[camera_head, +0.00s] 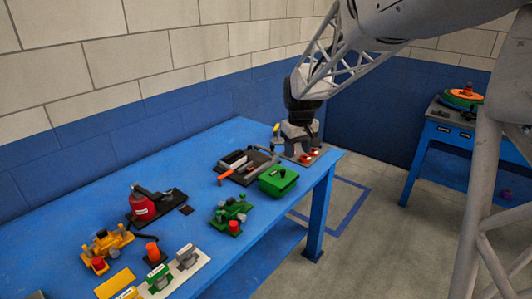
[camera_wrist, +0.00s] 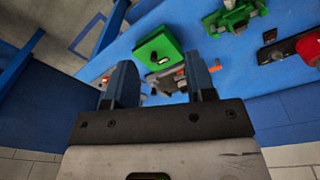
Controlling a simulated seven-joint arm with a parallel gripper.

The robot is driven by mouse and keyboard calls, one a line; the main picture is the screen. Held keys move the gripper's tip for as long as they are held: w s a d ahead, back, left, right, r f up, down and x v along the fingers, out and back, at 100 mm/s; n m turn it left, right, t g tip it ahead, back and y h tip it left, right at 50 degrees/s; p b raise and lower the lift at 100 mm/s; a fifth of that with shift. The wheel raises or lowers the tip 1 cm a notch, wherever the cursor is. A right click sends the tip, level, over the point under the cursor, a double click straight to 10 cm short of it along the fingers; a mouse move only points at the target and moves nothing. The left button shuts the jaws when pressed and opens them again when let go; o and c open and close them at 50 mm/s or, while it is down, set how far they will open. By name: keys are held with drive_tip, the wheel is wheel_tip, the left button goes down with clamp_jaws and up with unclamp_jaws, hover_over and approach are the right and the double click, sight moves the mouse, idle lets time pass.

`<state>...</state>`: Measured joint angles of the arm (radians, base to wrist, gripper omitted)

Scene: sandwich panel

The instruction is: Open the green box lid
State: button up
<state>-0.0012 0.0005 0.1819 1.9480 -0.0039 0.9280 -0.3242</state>
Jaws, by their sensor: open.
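The green box (camera_head: 278,180) stands near the table's right front edge, and its lid looks shut. In the wrist view the green box (camera_wrist: 160,44) shows its top beyond the finger tips, with a small dark mark on it. My gripper (camera_wrist: 161,76) is open, with two dark blue fingers apart and nothing seen between them. In the head view my gripper (camera_head: 301,128) is above and behind the box, to its right. Its fingertips are hard to tell from the grey device there. It is apart from the box.
A grey device with red parts (camera_head: 308,154) stands behind the box. A dark tray with tools (camera_head: 236,175) lies to the left. A green mechanism (camera_head: 231,213) stands in front, left of the box. The blue table (camera_head: 105,195) has free room at back left.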

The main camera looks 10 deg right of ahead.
drive_tip(key=w+f+n, duration=0.1)
drive_tip(key=w+f, duration=0.5)
drive_tip(key=w, duration=0.4)
drive_tip(key=n+g, duration=0.1)
hover_over(283, 170)
wheel_tip(283, 170, down, 8)
drive_tip(key=shift+s+f, duration=0.1)
drive_tip(key=shift+f, duration=0.15)
drive_tip(key=shift+f, duration=0.15)
drive_tip(key=shift+f, duration=3.75)
clamp_jaws()
